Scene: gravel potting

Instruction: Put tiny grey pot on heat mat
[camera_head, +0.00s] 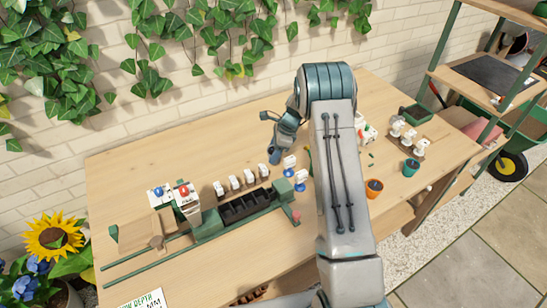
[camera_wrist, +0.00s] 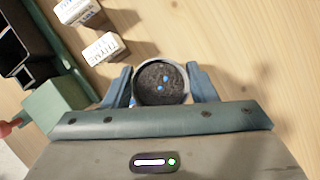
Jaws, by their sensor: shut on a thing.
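My gripper (camera_wrist: 160,88) is shut on a small round pot, the tiny grey pot (camera_wrist: 138,97), with a finger on each side of its rim. Dark fill with a few bright blue bits shows inside it. In the head view my gripper (camera_head: 273,148) is over the middle of the wooden bench, and the pot is small and partly covered there. I cannot tell whether its base touches the bench. A flat black mat (camera_head: 484,74), which looks like the heat mat, lies on a wooden shelf at the upper right.
A green rail fixture with a black slotted tray (camera_head: 244,207) and white labelled blocks (camera_head: 235,182) stands left of my gripper. A green shelf post (camera_head: 440,50) rises beside the mat.

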